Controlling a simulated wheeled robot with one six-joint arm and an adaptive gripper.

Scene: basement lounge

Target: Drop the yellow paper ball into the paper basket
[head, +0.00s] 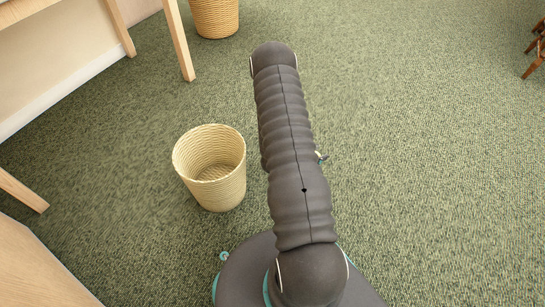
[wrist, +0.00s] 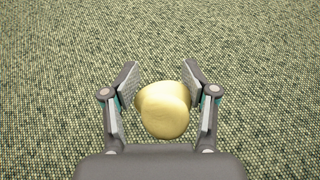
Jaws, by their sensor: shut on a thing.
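The yellow paper ball (wrist: 163,110) is between the two fingers of my gripper (wrist: 160,88) in the wrist view. The fingers are shut on it from both sides, with green carpet behind. In the head view my arm hides the ball and most of the gripper; only a small bit shows at the arm's right edge. A pale woven paper basket (head: 222,190) stands upright on the carpet to the left of my arm in the head view. Its open top faces up and its inside looks empty. The basket is not in the wrist view.
A second, darker woven basket (head: 215,18) stands at the top, near wooden table legs (head: 180,42). Wooden furniture (head: 35,270) fills the lower left corner. A brown chair leg (head: 535,60) shows at the far right. The carpet on the right is clear.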

